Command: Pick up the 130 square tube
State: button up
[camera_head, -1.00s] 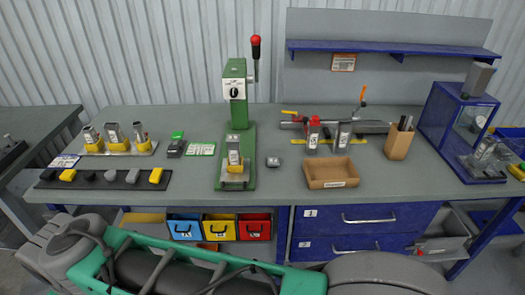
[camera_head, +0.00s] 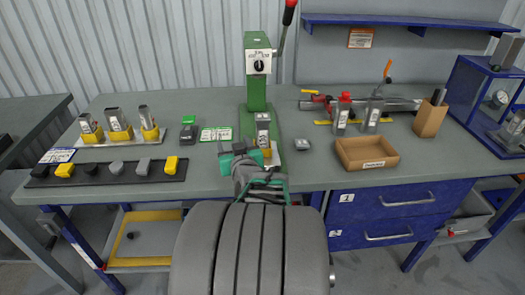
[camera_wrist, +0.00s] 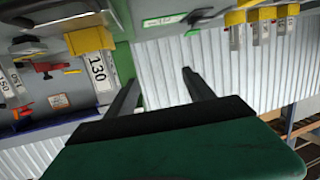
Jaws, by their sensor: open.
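The 130 square tube (camera_head: 262,128) is a grey metal tube with a white label. It stands upright in a yellow holder (camera_head: 266,152) on the base of the green lever press (camera_head: 257,85). In the wrist view its label (camera_wrist: 98,68) reads 130, and the tube appears left of my fingers, outside the gap between them. My gripper (camera_head: 237,152) is in front of the press, close to the tube and slightly to its left. In the wrist view my gripper (camera_wrist: 160,78) is open, with nothing between the fingers. My gripper partly hides the press base in the head view.
Several tubes in yellow holders stand on a plate (camera_head: 100,140) at left, behind a dark strip (camera_head: 105,171) of caps. A small grey block (camera_head: 301,143) and a cardboard tray (camera_head: 367,153) lie right of the press. Two labelled tubes (camera_head: 342,115) stand behind the tray.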

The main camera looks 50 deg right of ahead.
aim_at(263, 127)
jog(key=s+d+m+h, duration=0.1)
jog(key=s+d, duration=0.2)
jog(key=s+d+m+h, duration=0.1)
jog(key=s+d+h, duration=0.1)
jog(key=s+d, duration=0.1)
jog(key=shift+d+r+g+h+b, duration=0.1)
jog(key=shift+r+g+h+b, duration=0.05)
jog(key=shift+g+h+b, duration=0.15)
jog(key=shift+m, duration=0.3)
jog(key=x, duration=0.2)
jog(key=p+x, duration=0.1)
jog(key=x, duration=0.2)
jog(key=r+p+x, duration=0.1)
jog(key=x, duration=0.1)
jog(key=shift+d, duration=0.5)
jog(key=shift+s, duration=0.1)
jog(key=shift+c, duration=0.5)
grip_shut()
